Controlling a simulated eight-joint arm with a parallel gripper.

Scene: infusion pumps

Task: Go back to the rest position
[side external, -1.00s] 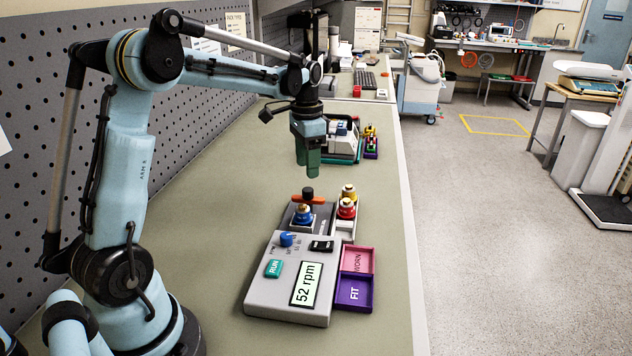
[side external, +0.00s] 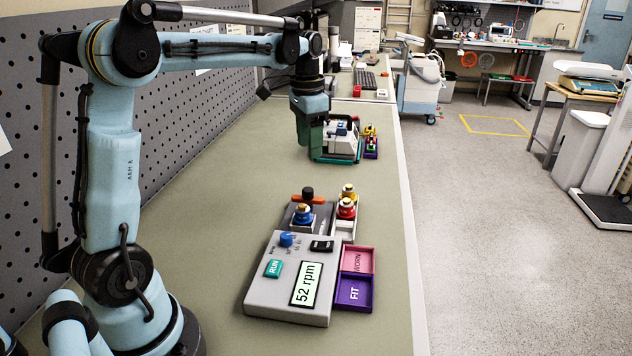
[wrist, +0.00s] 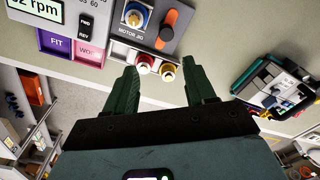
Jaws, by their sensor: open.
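My gripper (side external: 304,132) hangs above the bench beyond the near pump, in front of the far device. In the wrist view its two green fingers (wrist: 157,85) are apart with nothing between them. The near pump (side external: 262,296) reads 52 rpm and has a blue knob, a green RUN button and a black switch. A blue part with a gold top (side external: 303,214) sits on its motor plate, beside an orange lever with a black knob (side external: 308,194). A red part (side external: 346,208) and a yellow part (side external: 349,191) stand in the pale tray on the right.
Empty WORN (side external: 358,261) and FIT (side external: 354,293) trays sit right of the pump. A second device (side external: 342,145) and a small rack of coloured parts (side external: 371,142) stand farther back. A pegboard wall (side external: 190,125) bounds the left. The bench between pump and wall is clear.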

